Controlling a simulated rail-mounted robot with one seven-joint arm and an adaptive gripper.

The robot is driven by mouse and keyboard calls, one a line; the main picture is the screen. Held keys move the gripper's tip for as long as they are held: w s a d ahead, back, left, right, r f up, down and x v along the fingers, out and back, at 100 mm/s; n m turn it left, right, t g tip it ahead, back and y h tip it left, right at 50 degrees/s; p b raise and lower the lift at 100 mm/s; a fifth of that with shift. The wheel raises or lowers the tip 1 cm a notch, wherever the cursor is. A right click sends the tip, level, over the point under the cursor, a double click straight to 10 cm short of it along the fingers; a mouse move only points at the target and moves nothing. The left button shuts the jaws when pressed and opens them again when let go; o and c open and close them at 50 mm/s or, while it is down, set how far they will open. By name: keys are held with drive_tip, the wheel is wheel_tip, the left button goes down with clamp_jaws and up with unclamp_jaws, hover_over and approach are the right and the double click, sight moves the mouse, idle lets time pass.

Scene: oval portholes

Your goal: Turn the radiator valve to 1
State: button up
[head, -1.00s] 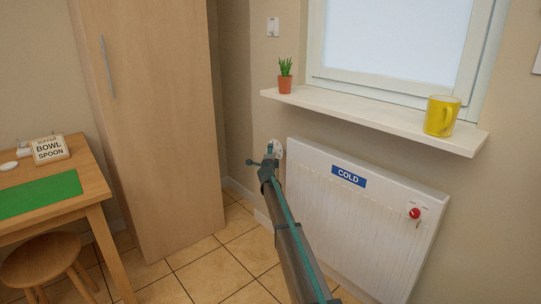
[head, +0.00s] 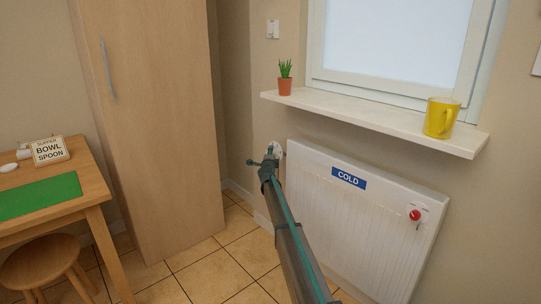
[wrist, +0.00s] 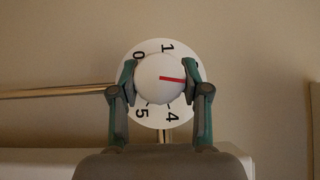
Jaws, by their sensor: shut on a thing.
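The radiator valve has a white round knob (wrist: 154,78) with a red pointer line. Behind it is a white dial plate (wrist: 150,47) with black numbers. In the wrist view the 0 is at upper left, the 1 at the top, and the 4 and 5 at the bottom. A number at the right is partly hidden by a finger. The red line points right, clockwise of the 1, just below that number. My gripper (wrist: 160,82) is shut on the knob, one finger on each side. In the head view my gripper (head: 271,162) is at the radiator's upper left corner, partly covering the valve (head: 279,149).
The white radiator (head: 330,215) bears a blue COLD label (head: 348,178) and a red knob (head: 415,214) at its right. A sill (head: 370,117) above holds a potted plant (head: 285,80) and a yellow mug (head: 440,117). A tall cabinet (head: 150,120) stands left.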

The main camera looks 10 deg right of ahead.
drive_tip(key=shift+r+n+g+p, duration=0.3)
drive_tip(key=shift+r+p, duration=0.25)
drive_tip(key=shift+p, duration=3.25)
drive_tip(key=n+g+p, duration=0.1)
drive_tip(key=g+p, duration=0.1)
drive_tip(key=p, duration=1.7)
drive_tip(key=shift+f+n+p, duration=0.1)
drive_tip(key=shift+n+p, duration=0.2)
drive_tip(key=shift+n, duration=0.1)
drive_tip(key=n+g+p, duration=0.1)
drive_tip(key=p, duration=0.5)
drive_tip(key=shift+f, duration=0.15)
drive_tip(key=shift+f+n+g+p, duration=0.2)
drive_tip(key=shift+n+g+p, duration=0.2)
drive_tip(key=shift+g+p, duration=0.25)
drive_tip(key=shift+f+n+g+h+b, duration=0.15)
drive_tip(key=shift+n+g+h+b, duration=0.3)
drive_tip(key=shift+b, duration=0.75)
drive_tip(key=shift+f+g+b, duration=0.1)
drive_tip(key=shift+g+b, duration=0.2)
drive_tip(key=shift+b, duration=0.5)
drive_tip(key=n+g+b, duration=0.1)
drive_tip(key=b, duration=0.7)
drive_tip(key=shift+f, duration=0.15)
drive_tip(key=g+b, duration=0.1)
drive_tip(key=b, duration=0.8)
drive_tip(key=shift+n+h, duration=0.25)
drive_tip(key=shift+r+b, duration=0.4)
drive_tip(key=shift+b, duration=1.35)
